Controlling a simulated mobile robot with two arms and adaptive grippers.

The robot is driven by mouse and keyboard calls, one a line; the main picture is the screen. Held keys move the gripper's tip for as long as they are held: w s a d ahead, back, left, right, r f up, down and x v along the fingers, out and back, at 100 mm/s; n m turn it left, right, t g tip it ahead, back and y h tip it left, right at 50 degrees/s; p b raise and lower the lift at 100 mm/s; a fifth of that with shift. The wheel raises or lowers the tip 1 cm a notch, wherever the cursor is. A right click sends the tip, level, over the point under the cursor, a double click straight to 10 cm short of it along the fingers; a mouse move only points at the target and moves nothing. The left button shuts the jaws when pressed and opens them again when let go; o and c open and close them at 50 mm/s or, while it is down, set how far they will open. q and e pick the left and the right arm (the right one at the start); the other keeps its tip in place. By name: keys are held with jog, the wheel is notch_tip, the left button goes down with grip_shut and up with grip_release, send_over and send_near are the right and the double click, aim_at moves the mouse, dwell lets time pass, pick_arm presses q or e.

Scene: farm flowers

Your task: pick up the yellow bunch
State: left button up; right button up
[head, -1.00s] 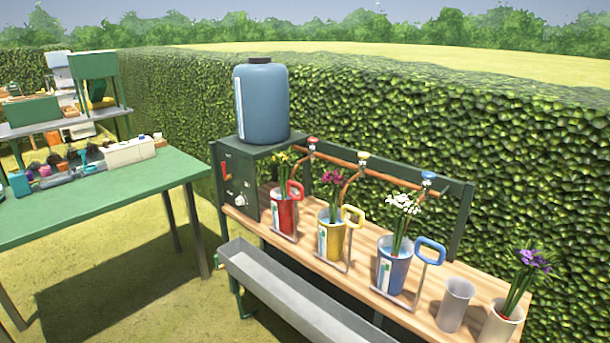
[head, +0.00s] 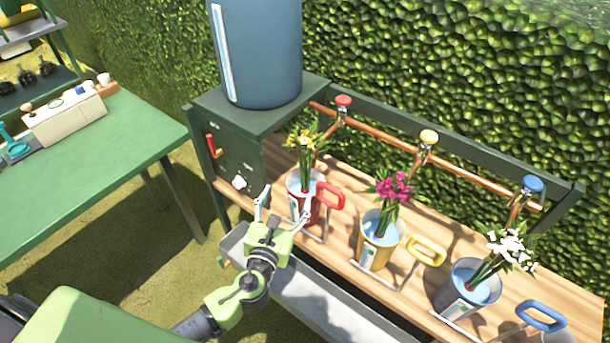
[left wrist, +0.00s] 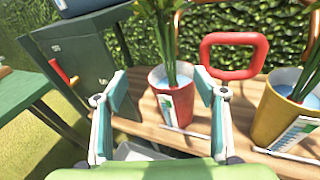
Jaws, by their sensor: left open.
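The yellow bunch (head: 305,143) stands upright in the red bucket (head: 298,199) on the wooden bench, below the red tap. In the left wrist view its green stems (left wrist: 166,40) rise from the red bucket (left wrist: 180,108); the blooms are out of frame above. My left gripper (head: 284,205) is open and empty, just in front of the red bucket. In the left wrist view its two fingers (left wrist: 165,93) stand apart with the bucket seen between them, beyond the tips. Whether they touch the bucket is unclear. My right gripper is not in view.
A yellow bucket (head: 377,241) with a pink bunch (head: 394,189) stands to the right, then a blue bucket with a white bunch (head: 507,250). The red handle (head: 330,195) juts beside the red bucket. A grey trough (head: 330,308) runs along the bench front. A dark green cabinet (head: 232,158) stands left.

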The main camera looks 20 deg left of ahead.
aim_at(302, 156)
pick_arm(q)
jog(key=w+r+m, duration=0.1)
jog(key=w+r, duration=0.1)
jog(key=w+r+t, duration=0.1)
jog(key=w, duration=0.2)
jog(key=w+d+r+m+p, duration=0.1)
jog(key=w+r, duration=0.1)
jog(key=w, duration=0.1)
jog(key=shift+r+m+h, duration=0.3)
jog(key=shift+r, duration=0.05)
jog(key=shift+w, duration=0.5)
jog(key=shift+w+a, duration=0.1)
jog(key=shift+w, duration=0.3)
jog(key=w, duration=0.3)
jog(key=shift+w, duration=0.4)
jog(key=shift+w+f, duration=0.1)
jog(key=shift+w, duration=0.25)
jog(key=shift+s+a, duration=0.1)
jog(key=shift+c, duration=0.3)
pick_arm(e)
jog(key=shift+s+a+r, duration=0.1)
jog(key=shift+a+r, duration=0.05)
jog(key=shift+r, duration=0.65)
